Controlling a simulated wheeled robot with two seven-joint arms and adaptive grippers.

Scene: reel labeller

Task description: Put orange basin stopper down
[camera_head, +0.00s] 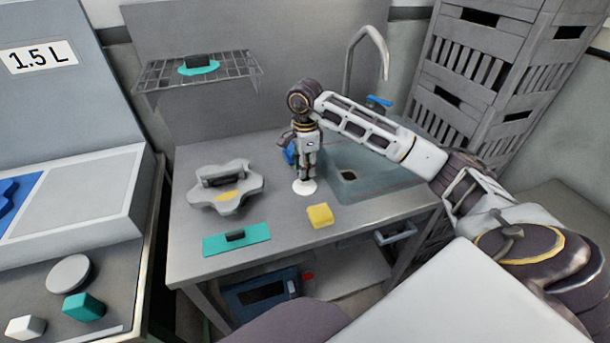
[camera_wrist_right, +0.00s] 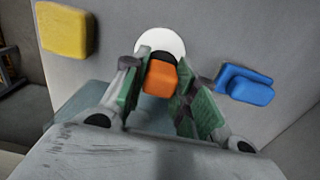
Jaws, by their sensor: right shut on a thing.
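The orange basin stopper (camera_wrist_right: 160,78) shows in the right wrist view between the fingertips of my right gripper (camera_wrist_right: 160,88), with a dark part at its top edge. My right gripper is shut on it. In the head view my right gripper (camera_head: 306,172) points down at the counter, just above a white round disc (camera_head: 304,188), and the stopper is hidden there. In the wrist view the white disc (camera_wrist_right: 160,42) lies behind the stopper; I cannot tell whether they touch. The sink basin (camera_head: 375,185) with its dark drain is right of the gripper. My left gripper is not in view.
A yellow block (camera_head: 320,215) and a blue object (camera_head: 290,153) sit near the gripper. A grey lobed piece (camera_head: 205,199) and a teal plate (camera_head: 255,234) lie left on the counter (camera_head: 285,232). A tap (camera_head: 386,62) rises behind the sink; crates (camera_head: 470,68) stand right.

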